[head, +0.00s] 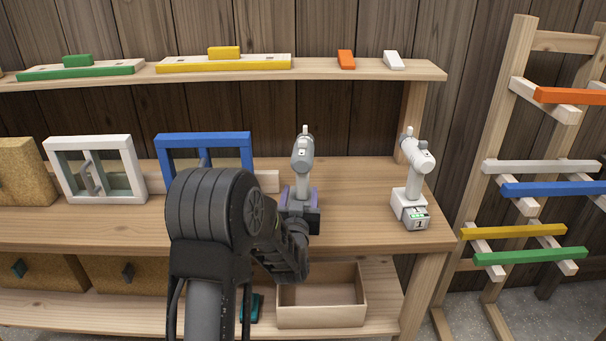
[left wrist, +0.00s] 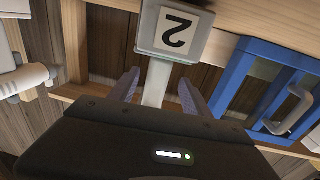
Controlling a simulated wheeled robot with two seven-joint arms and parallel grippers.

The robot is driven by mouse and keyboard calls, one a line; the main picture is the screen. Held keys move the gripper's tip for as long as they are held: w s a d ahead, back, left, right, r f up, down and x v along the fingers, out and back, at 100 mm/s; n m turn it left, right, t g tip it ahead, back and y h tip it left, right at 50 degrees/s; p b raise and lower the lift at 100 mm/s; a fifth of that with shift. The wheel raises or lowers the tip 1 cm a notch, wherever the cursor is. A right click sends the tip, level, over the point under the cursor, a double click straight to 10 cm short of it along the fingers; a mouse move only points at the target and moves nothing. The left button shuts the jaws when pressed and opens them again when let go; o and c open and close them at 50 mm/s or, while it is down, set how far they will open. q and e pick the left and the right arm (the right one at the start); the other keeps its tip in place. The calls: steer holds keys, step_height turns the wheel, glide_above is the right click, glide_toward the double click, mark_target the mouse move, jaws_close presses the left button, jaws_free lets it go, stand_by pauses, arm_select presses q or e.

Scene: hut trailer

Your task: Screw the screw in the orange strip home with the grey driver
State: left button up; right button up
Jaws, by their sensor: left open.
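The grey driver (head: 303,158) stands upright near the right end of the workbench. My left gripper (head: 300,198) is at its lower part, with its purple fingers open. In the left wrist view the driver's grey handle (left wrist: 156,84) lies between the two open fingers of my gripper (left wrist: 158,92), and its base block (left wrist: 175,32) is marked 2. I see gaps beside the handle there. The orange strip (head: 572,96) lies across pegs high on the wooden rack at the right. I cannot make out its screw. My right gripper is not in view.
A white driver (head: 414,180) with base marked 1 stands right of the grey one. A blue frame (head: 205,140) and a white frame (head: 95,140) stand to the left. An open wooden box (head: 320,316) sits below. A shelf (head: 310,72) runs above.

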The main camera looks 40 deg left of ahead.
arm_select(q)
steer(key=shift+w+a+r, duration=0.15)
steer(key=shift+w, duration=0.25)
steer(key=p+x, duration=0.1)
steer(key=x, duration=0.2)
steer(key=shift+w+a+p, duration=0.1)
steer(key=shift+w+p, duration=0.2)
steer(key=shift+p, duration=0.05)
steer(key=shift+w+a, duration=0.2)
steer(key=shift+w, duration=0.1)
steer(key=shift+c, duration=0.6)
jaws_close()
steer(key=shift+r, duration=0.15)
stand_by(0.3)
